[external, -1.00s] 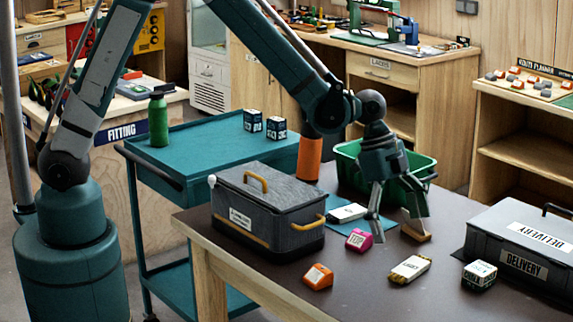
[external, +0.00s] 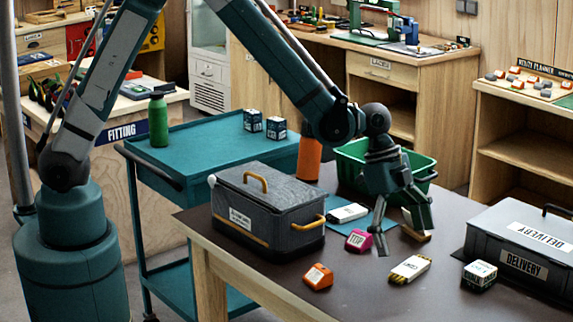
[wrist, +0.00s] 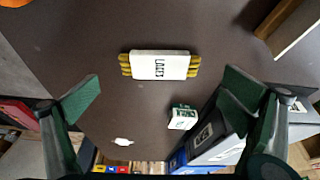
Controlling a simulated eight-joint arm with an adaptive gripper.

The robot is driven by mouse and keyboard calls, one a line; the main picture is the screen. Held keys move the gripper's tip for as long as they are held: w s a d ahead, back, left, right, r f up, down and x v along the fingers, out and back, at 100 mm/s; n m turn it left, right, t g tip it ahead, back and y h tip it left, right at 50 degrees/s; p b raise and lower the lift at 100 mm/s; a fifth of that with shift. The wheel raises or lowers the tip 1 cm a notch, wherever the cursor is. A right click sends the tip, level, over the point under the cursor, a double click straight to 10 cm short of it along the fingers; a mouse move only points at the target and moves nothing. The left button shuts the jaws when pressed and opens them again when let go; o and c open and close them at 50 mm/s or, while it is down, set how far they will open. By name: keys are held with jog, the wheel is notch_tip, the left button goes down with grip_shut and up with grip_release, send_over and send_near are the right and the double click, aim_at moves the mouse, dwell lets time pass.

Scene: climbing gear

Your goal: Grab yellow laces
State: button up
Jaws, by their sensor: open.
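The yellow laces (external: 402,272) lie on the dark table as a flat bundle in a white paper band. In the wrist view the laces (wrist: 126,65) show yellow ends on both sides of the band, which reads LACES. My gripper (external: 404,240) is above the table, just behind the laces in the external view. Its fingers are spread and nothing is between them. In the wrist view my gripper (wrist: 163,96) has one finger at each side, and the laces appear above the line between the fingertips, apart from both.
A pink block (external: 358,240) and an orange block (external: 318,277) are left of the laces. A small green-and-white box (external: 480,275) and a grey DELIVERY case (external: 515,263) are to the right. A grey lidded box (external: 262,225) and a green bin (external: 349,172) stand farther back.

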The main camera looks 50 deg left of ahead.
aim_at(410, 266)
jog(key=shift+f, duration=0.1)
jog(key=shift+b+x, duration=0.5)
jog(key=shift+x, duration=2)
jog(key=c, duration=0.7)
